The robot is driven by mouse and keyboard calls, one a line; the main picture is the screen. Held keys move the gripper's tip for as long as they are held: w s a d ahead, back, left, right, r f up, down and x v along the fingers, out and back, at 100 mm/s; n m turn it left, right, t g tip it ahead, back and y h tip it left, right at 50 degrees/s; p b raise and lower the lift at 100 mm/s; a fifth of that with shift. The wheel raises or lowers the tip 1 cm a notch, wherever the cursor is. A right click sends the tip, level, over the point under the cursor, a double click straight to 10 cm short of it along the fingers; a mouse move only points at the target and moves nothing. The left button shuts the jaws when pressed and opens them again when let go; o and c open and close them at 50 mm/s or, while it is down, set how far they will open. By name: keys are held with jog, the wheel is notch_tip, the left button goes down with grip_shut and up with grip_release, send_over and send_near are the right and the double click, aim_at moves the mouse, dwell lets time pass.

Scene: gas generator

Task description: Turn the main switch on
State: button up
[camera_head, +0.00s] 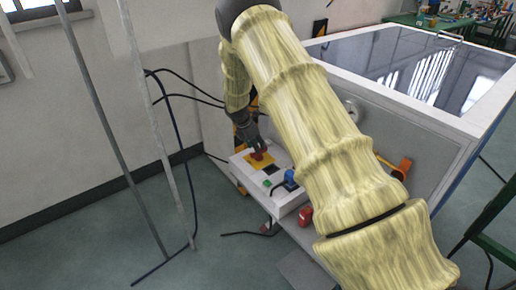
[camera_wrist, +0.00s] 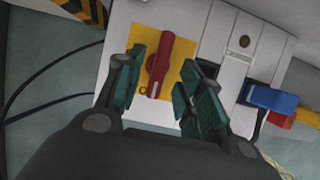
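The main switch is a red rotary handle (camera_wrist: 168,62) on a yellow square plate (camera_wrist: 184,38), on the top of a white control box (camera_wrist: 217,75). In the head view the red handle (camera_head: 262,157) sits on its yellow plate near my gripper (camera_head: 257,146). In the wrist view my gripper (camera_wrist: 160,90) is open, with one finger on each side of the red handle. Gaps show between the fingers and the handle, so they look apart from it. The handle points roughly along the fingers. How far the fingertips are above the plate is hard to tell.
A blue connector (camera_wrist: 270,98) and a red one (camera_wrist: 281,119) stick out beside the box. The grey generator housing (camera_head: 428,140) rises behind it. Black cables (camera_head: 172,110) hang at the left, near thin upright poles (camera_head: 166,150). Green floor (camera_head: 90,235) is open at the left.

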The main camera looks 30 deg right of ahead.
jog(key=shift+x, duration=1.55)
grip_shut()
